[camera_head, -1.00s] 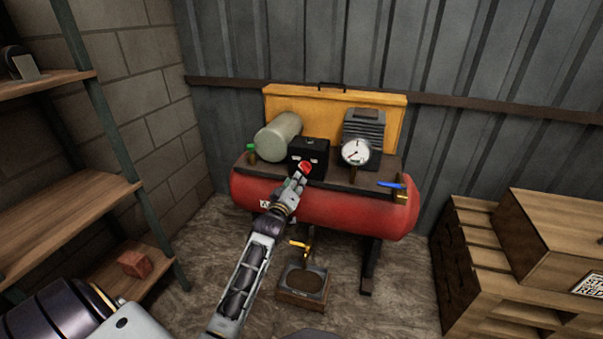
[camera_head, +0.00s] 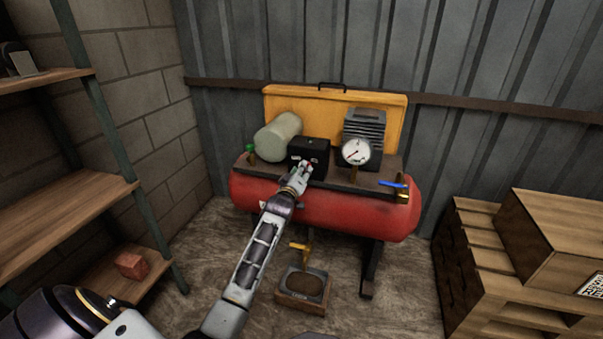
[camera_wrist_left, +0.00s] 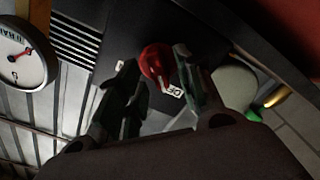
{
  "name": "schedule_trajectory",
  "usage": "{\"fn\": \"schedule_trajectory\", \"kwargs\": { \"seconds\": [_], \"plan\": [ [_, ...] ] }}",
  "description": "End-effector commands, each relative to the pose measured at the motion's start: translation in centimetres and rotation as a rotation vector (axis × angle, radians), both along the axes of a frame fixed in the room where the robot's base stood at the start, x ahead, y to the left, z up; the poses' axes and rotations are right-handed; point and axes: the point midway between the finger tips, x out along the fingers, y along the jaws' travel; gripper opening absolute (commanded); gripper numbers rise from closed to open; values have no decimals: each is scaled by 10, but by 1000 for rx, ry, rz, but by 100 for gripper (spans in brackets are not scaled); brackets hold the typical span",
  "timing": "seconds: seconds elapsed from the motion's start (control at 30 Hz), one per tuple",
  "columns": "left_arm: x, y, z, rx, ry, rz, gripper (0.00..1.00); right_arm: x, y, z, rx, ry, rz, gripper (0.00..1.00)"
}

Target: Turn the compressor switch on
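The compressor (camera_head: 325,208) has a red tank with a dark top plate and stands against the back wall. Its switch is a red knob (camera_wrist_left: 156,62) on the front of a black box (camera_head: 316,152). A white label with letters like "OF" shows beside the knob in the left wrist view. My left gripper (camera_head: 303,170) is at the front of the box, covering most of the knob in the head view. In the left wrist view its fingers (camera_wrist_left: 155,75) are apart, one on each side of the knob. Contact with the knob cannot be made out. My right gripper is out of view.
A pressure gauge (camera_head: 355,151) and a blue-handled valve (camera_head: 391,184) sit to the right of the box. Wooden shelves (camera_head: 70,215) stand at left, and crates on pallets (camera_head: 545,235) at right.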

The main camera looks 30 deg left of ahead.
Motion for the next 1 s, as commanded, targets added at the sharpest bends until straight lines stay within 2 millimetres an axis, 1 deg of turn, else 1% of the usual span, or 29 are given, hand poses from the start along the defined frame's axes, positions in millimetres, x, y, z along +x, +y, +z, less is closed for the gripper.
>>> {"fn": "schedule_trajectory", "kwargs": {
  "seconds": [0.2,0.5,0.77,0.8,1.0],
  "plan": [
    [6,2,0,0,-1,1,36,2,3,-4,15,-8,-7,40],
    [7,2,1,0,-1,1,36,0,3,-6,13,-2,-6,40],
    [7,2,1,0,-1,1,2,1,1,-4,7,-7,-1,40],
    [7,2,1,0,-1,1,0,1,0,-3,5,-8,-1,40],
    [7,2,1,2,0,1,0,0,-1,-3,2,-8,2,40]
  ]
}}
